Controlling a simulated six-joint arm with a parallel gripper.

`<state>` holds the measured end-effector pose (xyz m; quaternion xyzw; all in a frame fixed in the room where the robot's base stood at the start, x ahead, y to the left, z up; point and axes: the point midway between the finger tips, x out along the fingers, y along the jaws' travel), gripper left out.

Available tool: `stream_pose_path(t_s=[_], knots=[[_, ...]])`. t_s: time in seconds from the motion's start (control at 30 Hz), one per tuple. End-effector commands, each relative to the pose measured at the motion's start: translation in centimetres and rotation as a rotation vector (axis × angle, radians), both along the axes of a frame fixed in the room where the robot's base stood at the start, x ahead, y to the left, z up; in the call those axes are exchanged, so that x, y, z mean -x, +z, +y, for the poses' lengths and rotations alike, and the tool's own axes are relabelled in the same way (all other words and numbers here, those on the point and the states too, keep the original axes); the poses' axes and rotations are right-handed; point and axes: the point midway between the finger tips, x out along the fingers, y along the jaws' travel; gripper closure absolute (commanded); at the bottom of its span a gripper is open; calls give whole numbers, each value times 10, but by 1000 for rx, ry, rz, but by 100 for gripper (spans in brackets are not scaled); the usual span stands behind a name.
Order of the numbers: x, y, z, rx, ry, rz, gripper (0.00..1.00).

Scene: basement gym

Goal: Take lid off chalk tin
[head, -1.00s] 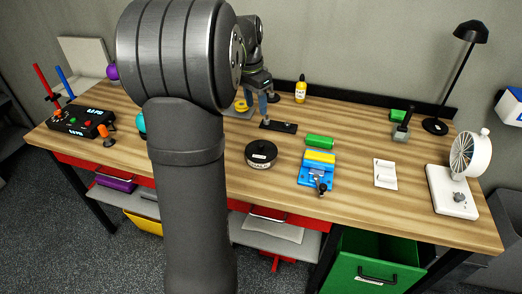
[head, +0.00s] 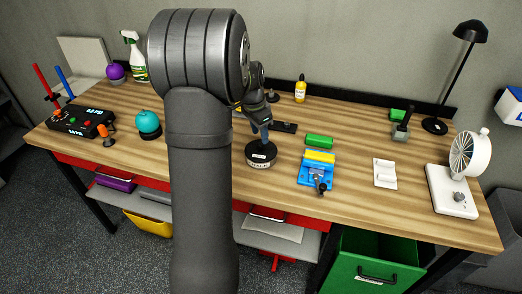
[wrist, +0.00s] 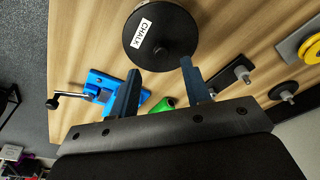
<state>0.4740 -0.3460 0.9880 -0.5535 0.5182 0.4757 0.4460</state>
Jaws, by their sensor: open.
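The chalk tin (head: 261,159) is a round, dark tin with its lid on and a white label; it stands on the wooden workbench. In the wrist view the lid (wrist: 178,22) shows from above, with a knob at its middle and the word CHALK on its label. My gripper (wrist: 158,75) is open and empty in the wrist view, its two fingers apart and pointing at the tin's near edge. In the head view my gripper (head: 264,139) is just above and behind the lid. I cannot tell whether a fingertip touches it.
A teal ball on a stand (head: 148,122) is at left. The bench in front of the tin is clear.

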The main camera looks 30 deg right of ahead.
Motion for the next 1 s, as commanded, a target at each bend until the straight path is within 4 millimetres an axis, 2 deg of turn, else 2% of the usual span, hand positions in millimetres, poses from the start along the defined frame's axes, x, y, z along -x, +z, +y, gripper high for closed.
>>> stream_pose_path(t_s=[0.3,0.43,0.63,0.67,0.87,1.0], knots=[[-2,-43,-3,-3,0,3,56],[-3,-51,-5,-1,0,0,56],[-3,-51,-5,0,0,0,56],[-3,-51,-5,0,0,0,60],[-3,-51,-5,0,0,0,100],[-3,-51,-5,0,0,0,100]])
